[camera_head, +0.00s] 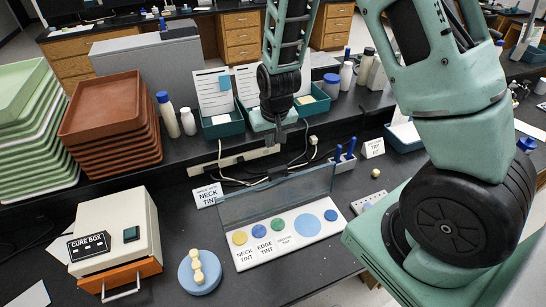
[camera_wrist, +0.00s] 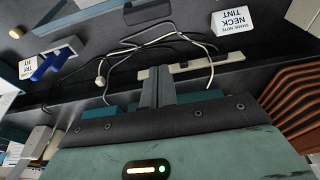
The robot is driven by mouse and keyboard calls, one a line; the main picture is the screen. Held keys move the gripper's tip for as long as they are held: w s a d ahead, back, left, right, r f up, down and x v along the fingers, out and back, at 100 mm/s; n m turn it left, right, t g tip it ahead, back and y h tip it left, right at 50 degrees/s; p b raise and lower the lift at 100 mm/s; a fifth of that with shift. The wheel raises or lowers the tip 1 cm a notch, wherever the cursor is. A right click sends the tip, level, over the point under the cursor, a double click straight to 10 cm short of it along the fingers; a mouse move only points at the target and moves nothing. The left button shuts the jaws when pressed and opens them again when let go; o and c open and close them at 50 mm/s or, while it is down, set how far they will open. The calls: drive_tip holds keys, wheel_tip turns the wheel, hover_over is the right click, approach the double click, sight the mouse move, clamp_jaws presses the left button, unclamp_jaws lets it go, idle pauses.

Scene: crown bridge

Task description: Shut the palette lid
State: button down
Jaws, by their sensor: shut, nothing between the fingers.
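The palette (camera_head: 255,255) is a white tray on the dark bench with yellow, blue, green and larger pale-blue round wells. Its clear bluish lid (camera_head: 237,208) stands raised along the far edge, leaning back a little. The lid is not clearly made out in the wrist view.
Stacked trays (camera_head: 110,125) fill the back left.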

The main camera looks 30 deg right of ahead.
wheel_tip(320, 180, down, 6)
drive_tip(key=s+p, duration=0.2)
drive_tip(key=p, duration=0.1)
drive_tip(key=shift+s+a+r, duration=0.25)
drive_tip(key=shift+s, duration=0.05)
idle(0.4)
